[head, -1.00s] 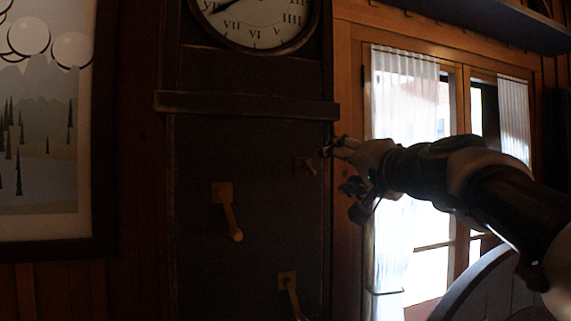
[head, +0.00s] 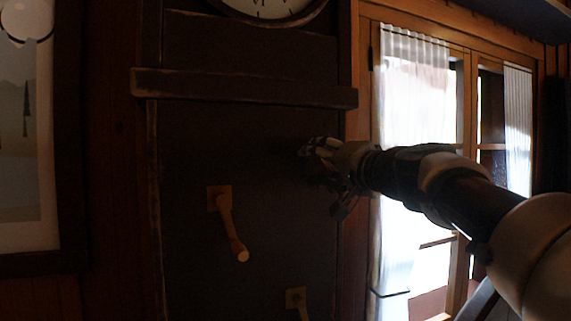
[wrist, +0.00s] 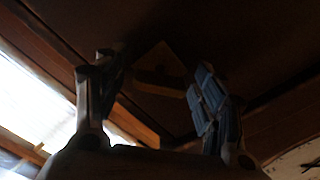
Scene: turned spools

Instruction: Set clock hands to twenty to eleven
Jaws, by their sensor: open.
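A tall dark clock case carries a round dial (head: 265,8) at the top edge of the head view; only its lower rim shows and its hands are out of frame. A wooden crank (head: 228,225) on a square plate sits mid-left on the case. A lower crank (head: 297,300) is cut off by the bottom edge. My gripper (head: 308,150) is at the right side of the case front and hides the upper right crank there. In the wrist view that crank (wrist: 160,66) shows dimly between my open fingers; contact cannot be told.
A ledge (head: 245,88) juts out across the case above my gripper. A bright curtained window (head: 415,150) stands to the right, and a framed picture (head: 28,150) hangs at left. A pale dial edge (wrist: 300,158) shows at the wrist view's lower right.

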